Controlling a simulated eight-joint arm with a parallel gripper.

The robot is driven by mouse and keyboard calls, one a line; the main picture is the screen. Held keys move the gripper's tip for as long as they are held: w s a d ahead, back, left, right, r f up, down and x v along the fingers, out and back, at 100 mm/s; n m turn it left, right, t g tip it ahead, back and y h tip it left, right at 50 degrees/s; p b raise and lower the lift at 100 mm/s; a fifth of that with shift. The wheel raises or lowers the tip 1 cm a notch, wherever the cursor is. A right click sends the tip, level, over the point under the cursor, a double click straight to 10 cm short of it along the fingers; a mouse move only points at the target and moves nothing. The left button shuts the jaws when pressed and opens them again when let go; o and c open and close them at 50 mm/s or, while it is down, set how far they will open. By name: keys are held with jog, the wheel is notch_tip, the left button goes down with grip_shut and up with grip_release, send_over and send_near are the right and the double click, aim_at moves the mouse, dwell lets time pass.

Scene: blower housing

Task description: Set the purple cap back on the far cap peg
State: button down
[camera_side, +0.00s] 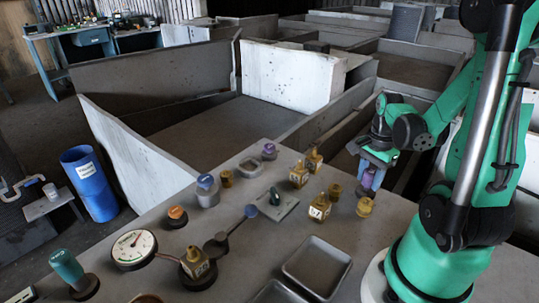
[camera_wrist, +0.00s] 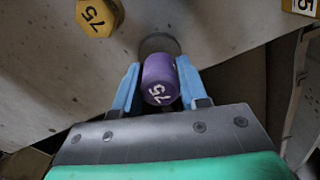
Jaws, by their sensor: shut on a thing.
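The purple cap (camera_wrist: 159,82), a small cylinder with white "75" lettering, is between the blue fingers of my gripper (camera_wrist: 158,92) in the wrist view. The fingers touch it on both sides. In the side view, my gripper (camera_side: 371,172) is over the table's right edge, and the purple cap (camera_side: 367,180) shows between its fingers. A dark round disc (camera_wrist: 160,43) lies just beyond the cap in the wrist view, partly hidden by it. I cannot tell whether this is the far cap peg's base, or whether the cap touches it.
Yellow weights stand left of my gripper, one a hexagonal piece (camera_wrist: 98,17). A grey pot with a blue-purple top (camera_side: 207,188), a smaller pot (camera_side: 269,151), a dial gauge (camera_side: 134,249) and a tray (camera_side: 317,266) are on the table. Grey-walled bins lie behind.

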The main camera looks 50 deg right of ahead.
jog(key=shift+f, duration=0.8)
dwell(0.4)
jog(key=shift+c, duration=2)
grip_release()
jog(key=shift+w, duration=0.1)
jog(key=shift+c, duration=0.9)
jog(key=shift+o, duration=0.5)
jog(key=shift+c, duration=0.4)
